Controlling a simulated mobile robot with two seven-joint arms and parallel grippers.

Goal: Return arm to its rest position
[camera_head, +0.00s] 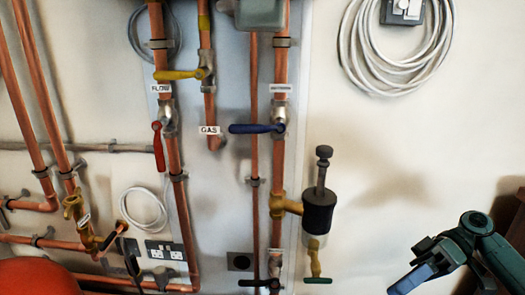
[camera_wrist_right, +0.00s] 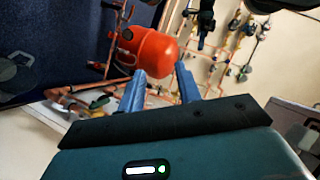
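My right gripper (camera_head: 408,281) is at the lower right of the head view, in front of bare wall and apart from the pipes and valves. In the right wrist view its two blue fingers (camera_wrist_right: 161,76) stand apart with nothing between them. My left gripper does not show in the head view. The copper manifold has a yellow lever (camera_head: 178,75) lying level, a blue lever (camera_head: 253,128) lying level and a red lever (camera_head: 159,147) hanging down along its pipe.
A black and silver canister (camera_head: 318,212) sticks out right of the pipes. An orange-red tank (camera_head: 38,278) is at lower left and also shows beyond the fingers (camera_wrist_right: 154,47). A coiled cable (camera_head: 362,60) hangs upper right. The wall between canister and right gripper is clear.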

